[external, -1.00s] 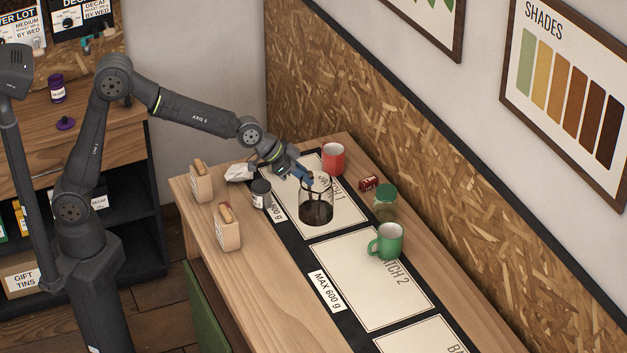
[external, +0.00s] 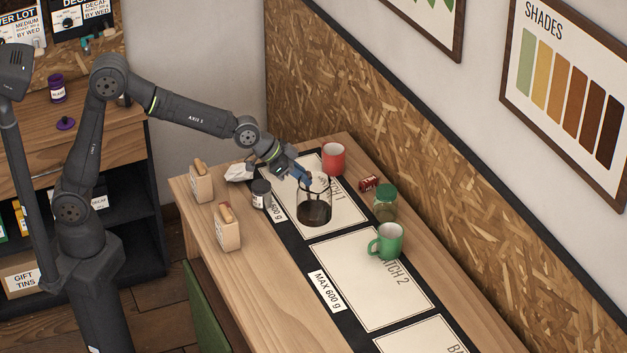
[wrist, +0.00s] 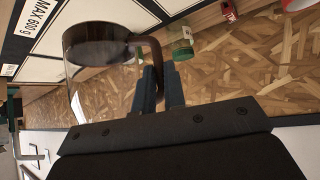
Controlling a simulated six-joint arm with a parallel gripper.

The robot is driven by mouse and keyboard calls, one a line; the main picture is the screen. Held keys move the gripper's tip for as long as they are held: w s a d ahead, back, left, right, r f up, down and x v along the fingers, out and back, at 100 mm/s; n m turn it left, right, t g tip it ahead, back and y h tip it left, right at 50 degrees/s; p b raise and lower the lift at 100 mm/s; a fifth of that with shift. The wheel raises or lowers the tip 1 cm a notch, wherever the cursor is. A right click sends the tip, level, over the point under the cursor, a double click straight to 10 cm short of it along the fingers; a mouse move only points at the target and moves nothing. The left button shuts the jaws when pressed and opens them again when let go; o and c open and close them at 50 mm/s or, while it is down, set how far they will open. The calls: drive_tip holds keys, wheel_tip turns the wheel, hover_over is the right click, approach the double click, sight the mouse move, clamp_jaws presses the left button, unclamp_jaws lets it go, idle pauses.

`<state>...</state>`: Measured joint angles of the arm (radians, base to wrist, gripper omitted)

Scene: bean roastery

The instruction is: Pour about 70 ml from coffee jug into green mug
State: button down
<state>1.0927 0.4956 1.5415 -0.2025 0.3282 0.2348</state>
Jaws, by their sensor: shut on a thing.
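The coffee jug (external: 314,211) is clear glass with dark coffee in its lower part. It looks upright, over the Batch 1 panel; I cannot tell whether its base touches the mat. My gripper (external: 304,181) is shut on the jug's handle, at its upper left side. In the wrist view the jug (wrist: 100,48) shows its dark coffee, and the brown handle (wrist: 154,55) runs between the blue fingers of my gripper (wrist: 159,85). The green mug (external: 387,240) stands upright to the jug's right on the Batch 2 panel, its handle toward the left. Its inside bottom is hidden.
The space between jug and green mug is clear.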

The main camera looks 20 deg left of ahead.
drive_tip(key=r, duration=0.1)
drive_tip(key=d+r, duration=0.1)
drive_tip(key=r, duration=0.1)
drive_tip(key=d+r, duration=0.1)
drive_tip(key=shift+s+r, duration=0.3)
drive_tip(key=shift+r, duration=0.1)
drive_tip(key=s+d+n+t+y, duration=0.3)
drive_tip(key=s+d+n, duration=0.25)
drive_tip(key=d, duration=0.45)
drive_tip(key=s+d+n+t+y, duration=0.2)
drive_tip(key=s+d+n, duration=0.2)
drive_tip(key=s+d, duration=0.45)
drive_tip(key=shift+m, duration=0.25)
drive_tip(key=f, duration=0.4)
drive_tip(key=w+d+f, duration=0.1)
drive_tip(key=f, duration=0.9)
drive_tip(key=shift+w+d+f, duration=0.15)
drive_tip(key=shift+d+f, duration=0.1)
drive_tip(key=shift+d, duration=0.05)
drive_tip(key=shift+w, duration=0.15)
